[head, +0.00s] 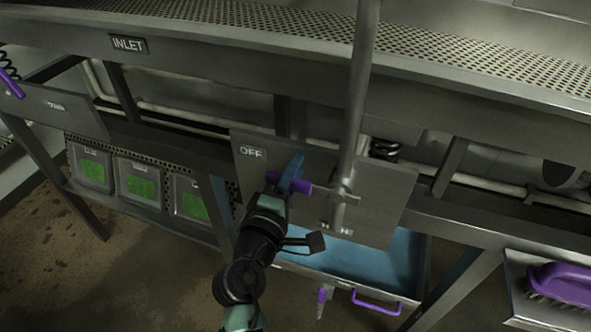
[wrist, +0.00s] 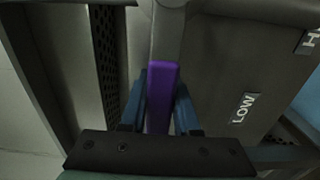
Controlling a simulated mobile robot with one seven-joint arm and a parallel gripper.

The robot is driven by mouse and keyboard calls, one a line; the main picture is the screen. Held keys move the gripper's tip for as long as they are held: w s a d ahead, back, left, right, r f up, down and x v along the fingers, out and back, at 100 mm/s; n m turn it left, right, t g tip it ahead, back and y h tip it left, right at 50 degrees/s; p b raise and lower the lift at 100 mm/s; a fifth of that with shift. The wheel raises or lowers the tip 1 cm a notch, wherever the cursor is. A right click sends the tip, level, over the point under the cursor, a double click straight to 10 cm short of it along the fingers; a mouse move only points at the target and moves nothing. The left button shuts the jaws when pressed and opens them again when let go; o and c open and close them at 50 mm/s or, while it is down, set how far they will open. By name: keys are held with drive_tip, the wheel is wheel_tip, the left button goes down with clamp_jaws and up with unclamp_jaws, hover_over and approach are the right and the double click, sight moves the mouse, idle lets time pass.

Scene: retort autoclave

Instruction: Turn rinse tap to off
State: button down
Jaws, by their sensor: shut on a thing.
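The rinse tap's purple handle (head: 303,188) sticks out to the left from its metal body (head: 342,196) on the vertical pipe. It lies below and to the right of the OFF label (head: 252,153) on the grey plate (head: 385,205). My gripper (head: 289,176) is shut on the handle. In the wrist view the purple handle (wrist: 162,82) runs between the two blue fingers (wrist: 162,108), one on each side. The wrist view also shows a LOW label (wrist: 244,108) and part of another label beginning with H (wrist: 311,40). My fingers hide part of the handle.
A blue-lined drawer (head: 370,270) with a purple handle (head: 376,302) is below the plate. The vertical pipe (head: 361,90) rises right of my gripper. Green-screened boxes (head: 138,182) hang at left. A purple brush (head: 562,283) lies in a tray at lower right.

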drive_tip(key=shift+r, duration=0.1)
drive_tip(key=c, duration=0.6)
unclamp_jaws()
drive_tip(key=shift+c, duration=0.2)
drive_tip(key=b+v, duration=0.1)
drive_tip(key=v, duration=1.2)
